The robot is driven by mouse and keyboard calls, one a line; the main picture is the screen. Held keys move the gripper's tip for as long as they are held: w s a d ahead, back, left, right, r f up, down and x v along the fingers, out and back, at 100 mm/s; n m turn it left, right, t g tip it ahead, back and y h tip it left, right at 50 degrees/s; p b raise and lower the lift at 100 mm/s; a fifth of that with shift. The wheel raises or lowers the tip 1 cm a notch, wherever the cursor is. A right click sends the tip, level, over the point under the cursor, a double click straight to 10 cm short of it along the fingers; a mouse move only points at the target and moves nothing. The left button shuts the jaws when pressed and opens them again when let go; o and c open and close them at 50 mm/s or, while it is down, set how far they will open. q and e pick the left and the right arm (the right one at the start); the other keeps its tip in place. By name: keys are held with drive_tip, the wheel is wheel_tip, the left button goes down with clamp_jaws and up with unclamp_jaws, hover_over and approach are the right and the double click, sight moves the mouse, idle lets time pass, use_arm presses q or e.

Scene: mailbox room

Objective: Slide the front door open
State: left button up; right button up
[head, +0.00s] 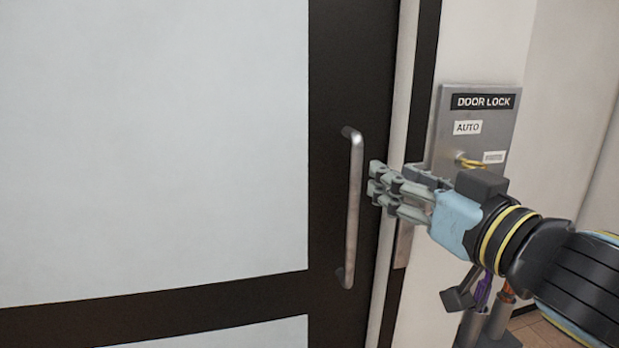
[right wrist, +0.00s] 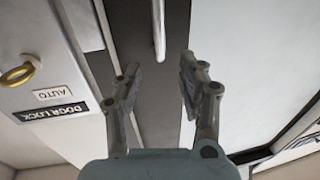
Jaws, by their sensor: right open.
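The front door (head: 150,150) fills the left and middle of the head view, with pale panels in a dark frame. Its handle (head: 353,210) is a vertical metal bar on the dark right stile. The door looks shut against the frame at its right. My right gripper (head: 376,185) is open and empty, just right of the handle, its fingers pointing left toward it. In the right wrist view the handle (right wrist: 159,28) lies ahead, beyond and between the two open fingertips (right wrist: 160,75), apart from them. My left gripper is not in view.
A metal door lock panel (head: 478,130) with a DOOR LOCK label and a yellow key-like piece (head: 468,162) is on the wall right of the door, behind my right gripper. Umbrella-like items (head: 483,288) stand low at the right, partly hidden by my arm.

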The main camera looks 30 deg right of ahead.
sight(360, 172)
drive_tip(key=w+p, duration=0.1)
drive_tip(key=w, duration=0.2)
drive_tip(key=w+f+p, duration=0.1)
drive_tip(key=w, duration=0.2)
drive_tip(key=w+p, duration=0.1)
drive_tip(key=w, duration=0.2)
drive_tip(key=shift+d+f, duration=0.3)
drive_tip(key=shift+w+f+p, duration=0.15)
drive_tip(key=shift+w+p, duration=0.15)
drive_tip(key=shift+w, duration=0.25)
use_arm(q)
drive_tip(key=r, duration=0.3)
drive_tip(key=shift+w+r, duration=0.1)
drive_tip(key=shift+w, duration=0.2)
use_arm(e)
clamp_jaws()
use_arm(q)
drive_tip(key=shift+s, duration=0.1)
